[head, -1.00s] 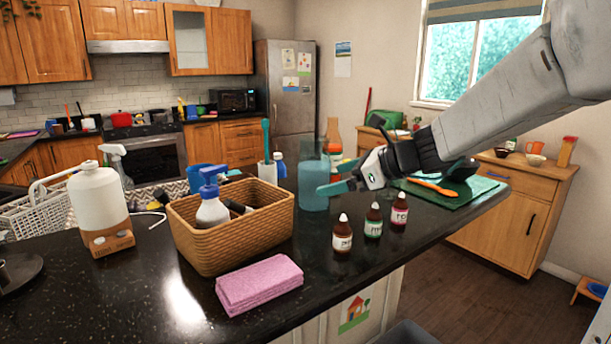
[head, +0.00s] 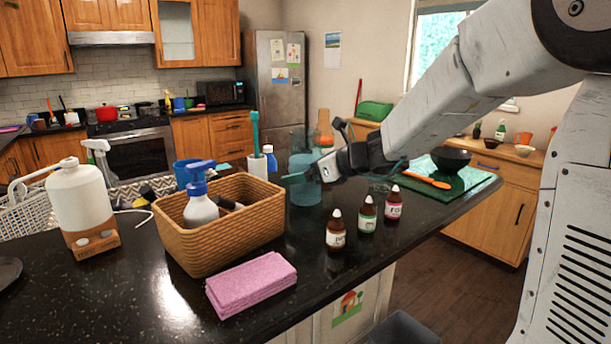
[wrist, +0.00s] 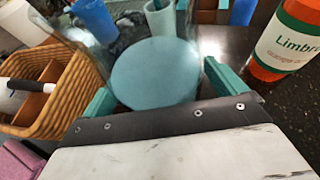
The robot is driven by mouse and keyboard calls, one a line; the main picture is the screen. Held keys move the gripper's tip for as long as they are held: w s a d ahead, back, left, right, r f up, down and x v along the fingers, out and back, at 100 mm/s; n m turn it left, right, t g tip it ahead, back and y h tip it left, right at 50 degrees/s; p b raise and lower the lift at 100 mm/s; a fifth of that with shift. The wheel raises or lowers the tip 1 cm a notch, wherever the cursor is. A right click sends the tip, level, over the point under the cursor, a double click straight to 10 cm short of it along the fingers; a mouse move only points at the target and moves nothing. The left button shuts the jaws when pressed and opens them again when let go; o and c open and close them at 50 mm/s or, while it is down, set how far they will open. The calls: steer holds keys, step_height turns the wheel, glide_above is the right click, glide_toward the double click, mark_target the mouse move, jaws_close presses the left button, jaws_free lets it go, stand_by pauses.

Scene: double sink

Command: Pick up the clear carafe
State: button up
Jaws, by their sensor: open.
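The clear carafe (head: 305,188) is a bluish, see-through cylinder standing on the dark counter, right of the wicker basket. My gripper (head: 308,174) is open at its upper-middle part, with a teal finger showing at its left side. In the wrist view the carafe (wrist: 155,75) lies between the two teal fingers of my gripper (wrist: 163,92), one on each side. Whether the fingers touch the glass cannot be told. My gripper and wrist hide part of the carafe's right side in the head view.
An orange labelled bottle (wrist: 286,42) is close by on the right in the wrist view. Three small dropper bottles (head: 367,216) stand in front; a green board (head: 463,186) lies right.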

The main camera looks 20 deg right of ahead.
steer(key=c, duration=1.5)
steer(key=shift+r, duration=0.1)
